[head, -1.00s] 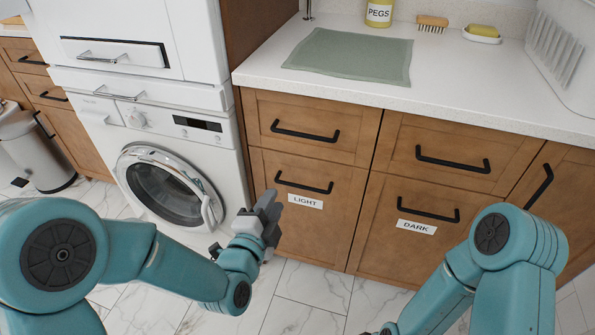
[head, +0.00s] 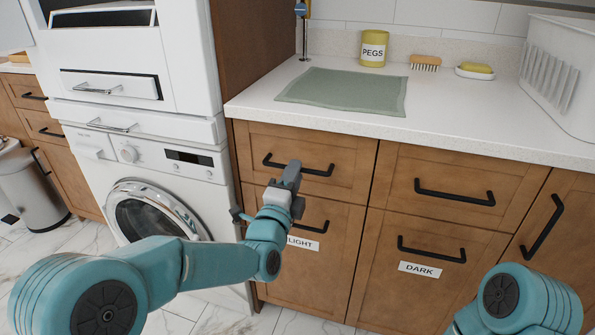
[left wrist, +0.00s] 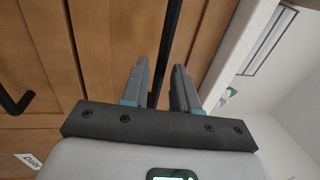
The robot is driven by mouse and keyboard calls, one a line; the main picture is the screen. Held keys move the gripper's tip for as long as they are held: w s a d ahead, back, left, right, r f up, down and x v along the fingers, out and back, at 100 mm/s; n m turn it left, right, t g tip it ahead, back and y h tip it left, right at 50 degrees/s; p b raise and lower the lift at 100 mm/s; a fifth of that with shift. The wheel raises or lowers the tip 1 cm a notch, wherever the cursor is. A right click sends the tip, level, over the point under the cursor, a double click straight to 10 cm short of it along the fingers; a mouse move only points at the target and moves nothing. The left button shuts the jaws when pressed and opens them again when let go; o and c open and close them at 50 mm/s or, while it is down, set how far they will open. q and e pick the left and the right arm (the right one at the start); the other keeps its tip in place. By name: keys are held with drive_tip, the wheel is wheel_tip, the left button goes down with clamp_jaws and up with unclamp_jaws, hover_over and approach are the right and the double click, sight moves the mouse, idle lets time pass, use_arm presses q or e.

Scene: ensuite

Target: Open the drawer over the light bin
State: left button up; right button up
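The wooden drawer (head: 345,152) over the light bin is shut flush under the counter. Its black bar handle (head: 318,172) runs across its front. Below it is the light bin front (head: 325,265); its LIGHT label (head: 305,244) is partly hidden by my arm. My left gripper (head: 290,177) is at the drawer's handle, covering part of it. In the left wrist view its two fingers (left wrist: 160,82) are apart, with a black handle bar (left wrist: 170,35) showing between them. I cannot tell whether they touch it. My right gripper is out of view; only its arm shows at lower right.
To the right are another drawer (head: 455,180) and the DARK bin (head: 405,300). A washing machine (head: 145,170) stands at left. The counter (head: 440,120) holds a green cloth (head: 340,92), a PEGS jar (head: 373,50), a brush, a soap dish and a white basket (head: 560,75).

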use_arm(q)
drive_tip(key=shift+x, duration=1.2)
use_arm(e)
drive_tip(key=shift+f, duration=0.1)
use_arm(q)
clamp_jaws()
drive_tip(key=shift+s, duration=0.1)
